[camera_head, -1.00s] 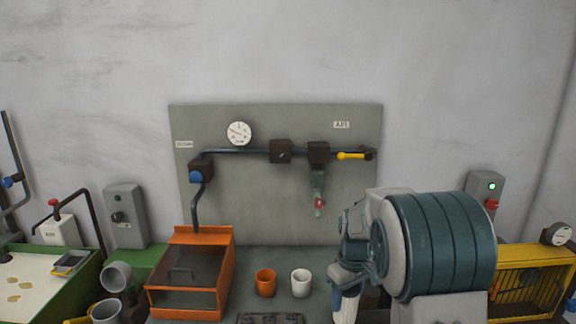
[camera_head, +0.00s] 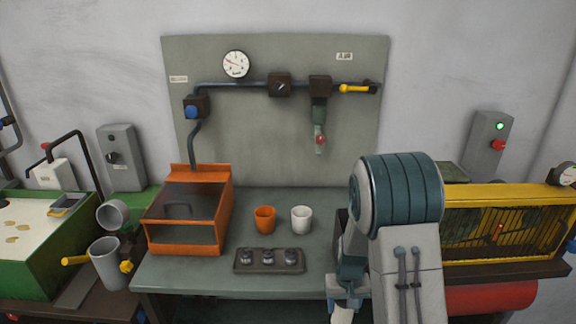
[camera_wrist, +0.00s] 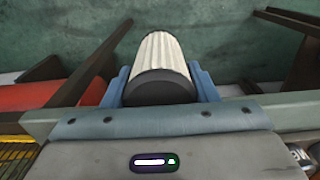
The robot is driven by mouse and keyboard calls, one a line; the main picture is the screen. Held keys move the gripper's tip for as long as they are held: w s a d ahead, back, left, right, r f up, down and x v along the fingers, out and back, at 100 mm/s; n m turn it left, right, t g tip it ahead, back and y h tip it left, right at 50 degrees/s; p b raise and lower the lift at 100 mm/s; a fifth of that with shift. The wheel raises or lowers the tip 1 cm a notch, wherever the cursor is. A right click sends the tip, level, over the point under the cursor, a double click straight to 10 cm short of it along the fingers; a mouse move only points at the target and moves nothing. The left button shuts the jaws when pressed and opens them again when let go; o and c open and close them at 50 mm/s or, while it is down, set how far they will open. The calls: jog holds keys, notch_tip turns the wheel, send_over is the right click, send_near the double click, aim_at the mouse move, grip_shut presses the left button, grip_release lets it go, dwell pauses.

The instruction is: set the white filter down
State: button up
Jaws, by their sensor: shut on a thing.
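The white filter (camera_wrist: 160,56) is a ribbed white cylinder with a dark end cap. It sits between the blue fingers of my gripper (camera_wrist: 161,88) in the wrist view, and the fingers are shut on it. In the head view my gripper (camera_head: 345,296) is at the lower middle right, in front of the bench's front edge. The filter's white end (camera_head: 342,315) shows just below it, cut off by the picture's bottom edge. My arm hides part of the bench's right side.
The grey-green bench (camera_head: 190,275) holds an orange bin (camera_head: 188,236), an orange cup (camera_head: 264,220), a white cup (camera_head: 301,220) and a dark tray (camera_head: 245,262) with small parts. A yellow caged machine (camera_head: 500,196) stands right. Bare bench lies around the tray.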

jog(key=shift+f+b, duration=1.15)
jog(key=shift+f, duration=0.6)
jog(key=shift+d, duration=0.15)
